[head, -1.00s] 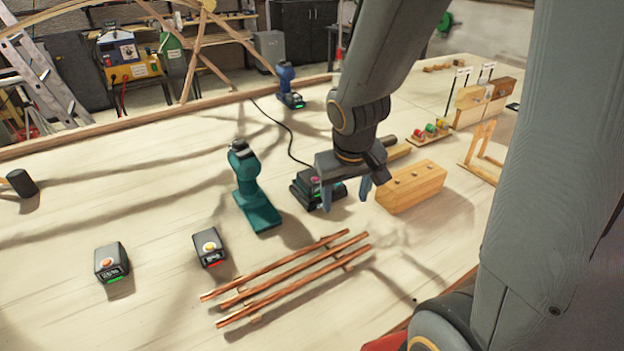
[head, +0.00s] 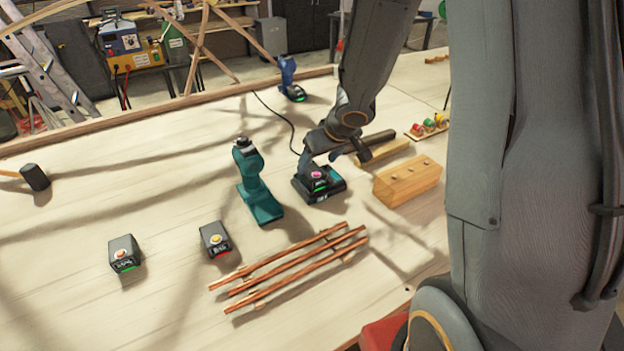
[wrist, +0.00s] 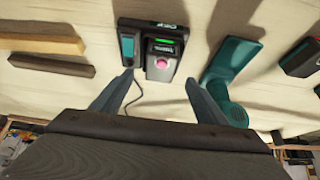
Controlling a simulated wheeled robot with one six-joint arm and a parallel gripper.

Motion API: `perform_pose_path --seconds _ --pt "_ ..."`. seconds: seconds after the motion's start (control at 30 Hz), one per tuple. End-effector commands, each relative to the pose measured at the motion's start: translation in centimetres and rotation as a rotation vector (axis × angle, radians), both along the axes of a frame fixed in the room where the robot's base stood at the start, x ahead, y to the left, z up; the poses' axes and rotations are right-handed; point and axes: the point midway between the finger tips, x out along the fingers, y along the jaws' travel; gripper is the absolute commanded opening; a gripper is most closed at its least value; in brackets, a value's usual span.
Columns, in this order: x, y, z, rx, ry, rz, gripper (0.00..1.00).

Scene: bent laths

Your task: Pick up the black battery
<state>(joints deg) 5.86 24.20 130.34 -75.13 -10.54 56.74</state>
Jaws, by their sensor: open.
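A black battery (head: 319,186) with a pink button and a green light sits in the black charger (head: 334,185). In the wrist view this battery (wrist: 164,68) is upper centre, beside the charger's teal display (wrist: 127,46). My gripper (head: 320,160) is open and empty, just behind and above the battery; its fingers (wrist: 159,77) show on either side of the battery's near end, apart from it. Two more black batteries stand on the table: one with an orange button and green light (head: 123,254), one with an orange button and red light (head: 215,240).
A teal drill (head: 256,185) stands left of the charger, and a wooden block (head: 407,181) with holes lies to its right. Copper-coloured laths (head: 290,270) lie in front. A black cable (head: 282,120) runs back from the charger. A blue tool (head: 289,80) stands near the back edge.

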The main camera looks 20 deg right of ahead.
Motion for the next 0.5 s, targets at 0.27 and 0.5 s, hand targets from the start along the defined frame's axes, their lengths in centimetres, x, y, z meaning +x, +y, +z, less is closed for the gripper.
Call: perform_pose_path --seconds 0.27,0.5 --pt "0.8 0.2 -2.1 -0.001 0.001 0.0 0.67" --pt "2.0 0.6 -4.7 0.0 0.001 0.0 0.67"
